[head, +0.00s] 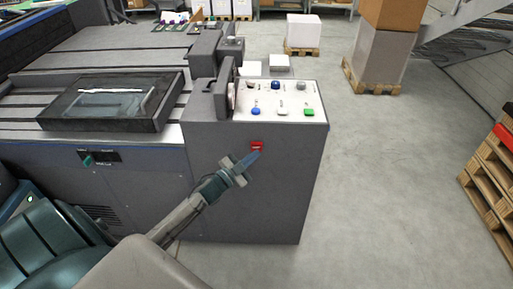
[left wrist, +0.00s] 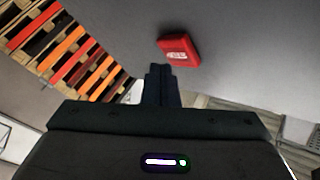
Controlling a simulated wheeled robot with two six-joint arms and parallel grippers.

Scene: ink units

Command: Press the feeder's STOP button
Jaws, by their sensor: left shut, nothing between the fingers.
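The red STOP button (head: 257,146) is on the front face of the grey feeder cabinet (head: 245,200), below its control panel. It also shows as a red block with pale lettering in the left wrist view (left wrist: 179,50). My left gripper (head: 254,156) is shut and empty, its fingertips close to the lower edge of the button in the head view. In the left wrist view the shut fingers (left wrist: 160,72) point just below and left of the button. I cannot tell whether they touch it. My right gripper is not in view.
The control panel (head: 297,92) on top carries blue, white and green buttons. A dark tray (head: 60,122) lies on the machine bed to the left. Stacked wooden pallets (head: 488,180) stand at the right. The floor (head: 390,170) between is clear.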

